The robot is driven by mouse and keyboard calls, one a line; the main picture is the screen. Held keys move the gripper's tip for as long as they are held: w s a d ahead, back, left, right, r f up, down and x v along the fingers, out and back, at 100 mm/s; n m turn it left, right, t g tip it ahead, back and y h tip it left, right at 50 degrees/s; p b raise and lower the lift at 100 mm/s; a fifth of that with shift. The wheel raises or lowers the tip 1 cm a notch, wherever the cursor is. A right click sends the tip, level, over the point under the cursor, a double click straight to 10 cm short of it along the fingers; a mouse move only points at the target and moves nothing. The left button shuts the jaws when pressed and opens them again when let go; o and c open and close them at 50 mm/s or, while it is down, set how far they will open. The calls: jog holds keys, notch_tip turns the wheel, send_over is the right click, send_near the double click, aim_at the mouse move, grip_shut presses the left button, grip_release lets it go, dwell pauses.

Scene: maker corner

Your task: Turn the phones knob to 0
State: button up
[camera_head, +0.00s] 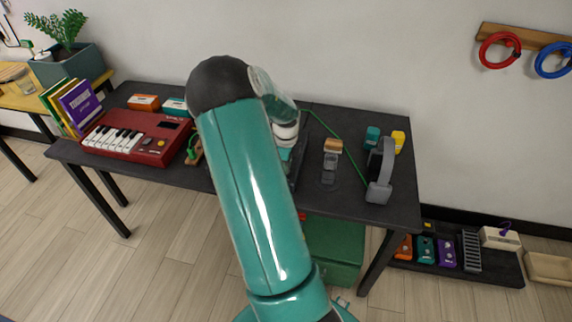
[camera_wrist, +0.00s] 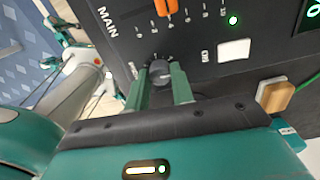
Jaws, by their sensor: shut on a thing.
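In the wrist view, a small dark knob (camera_wrist: 160,68) stands on a black panel (camera_wrist: 195,34) marked MAIN. My gripper (camera_wrist: 160,77) has its two green fingers on either side of the knob and is shut on it. Small tick marks surround the knob. I cannot make out its pointer or which number it points to, and no phones label is readable. In the head view, my teal arm hides the gripper, the knob and most of the panel.
An orange control (camera_wrist: 165,6), a lit green light (camera_wrist: 232,20) and a white button (camera_wrist: 234,50) are close by on the panel. On the table (camera_head: 398,208) are a red keyboard (camera_head: 150,146), grey headphones (camera_head: 381,172) and a green cable (camera_head: 335,135).

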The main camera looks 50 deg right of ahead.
jog(key=n, duration=1.5)
jog(key=shift+n, duration=0.3)
jog(key=n, duration=0.4)
jog(key=shift+n, duration=0.3)
jog(key=n, duration=0.3)
jog(key=shift+n, duration=0.3)
jog(key=n, duration=0.3)
jog(key=shift+n, duration=1.9)
jog(key=o, duration=1)
